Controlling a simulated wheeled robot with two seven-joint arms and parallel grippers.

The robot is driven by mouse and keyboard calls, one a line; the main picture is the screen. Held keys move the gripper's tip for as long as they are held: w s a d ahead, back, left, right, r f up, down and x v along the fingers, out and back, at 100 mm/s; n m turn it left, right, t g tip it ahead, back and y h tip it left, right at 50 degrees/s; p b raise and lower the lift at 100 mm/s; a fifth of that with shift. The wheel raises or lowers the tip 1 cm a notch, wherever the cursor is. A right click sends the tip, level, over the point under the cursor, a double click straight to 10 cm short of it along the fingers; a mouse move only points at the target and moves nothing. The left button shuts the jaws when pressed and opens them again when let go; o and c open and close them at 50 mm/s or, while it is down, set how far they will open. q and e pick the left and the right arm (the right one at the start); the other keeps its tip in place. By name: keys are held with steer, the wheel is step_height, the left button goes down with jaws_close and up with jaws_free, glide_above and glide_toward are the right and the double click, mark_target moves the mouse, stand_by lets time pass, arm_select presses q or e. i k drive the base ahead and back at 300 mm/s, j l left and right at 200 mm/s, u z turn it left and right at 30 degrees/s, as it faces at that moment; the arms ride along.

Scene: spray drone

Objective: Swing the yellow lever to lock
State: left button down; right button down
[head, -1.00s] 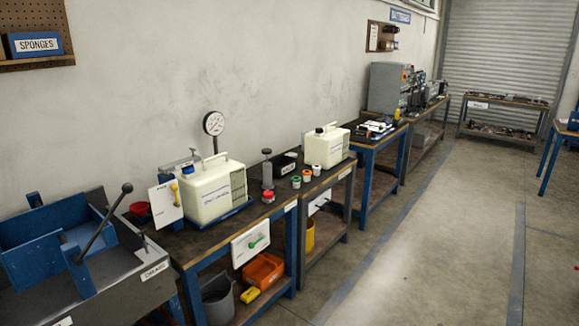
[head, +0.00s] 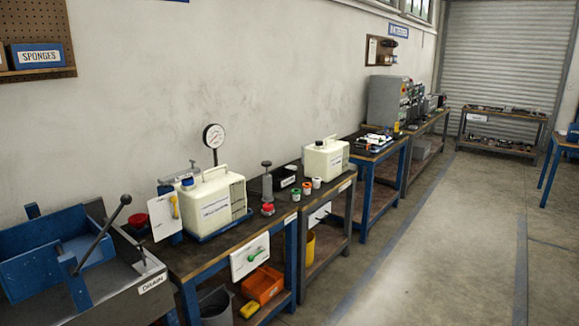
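A small yellow lever (head: 175,206) sits on a white upright plate (head: 162,217) at the left end of the nearer bench. The lever stands roughly upright. The plate is beside a cream tank (head: 215,203) with a blue cap. The lettering on the plate is too small to read. Neither of my grippers shows in the head view.
A grey sink with a blue tray and a black-knobbed handle (head: 103,232) stands at the left, next to the bench. A pressure gauge (head: 213,136) rises behind the tank. A green lever (head: 256,254) is on the bench front. Open floor (head: 430,240) lies at the right.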

mark_target(172, 199)
steer(key=i, duration=0.9)
steer(key=i+l+u, duration=0.1)
steer(key=i, duration=0.85)
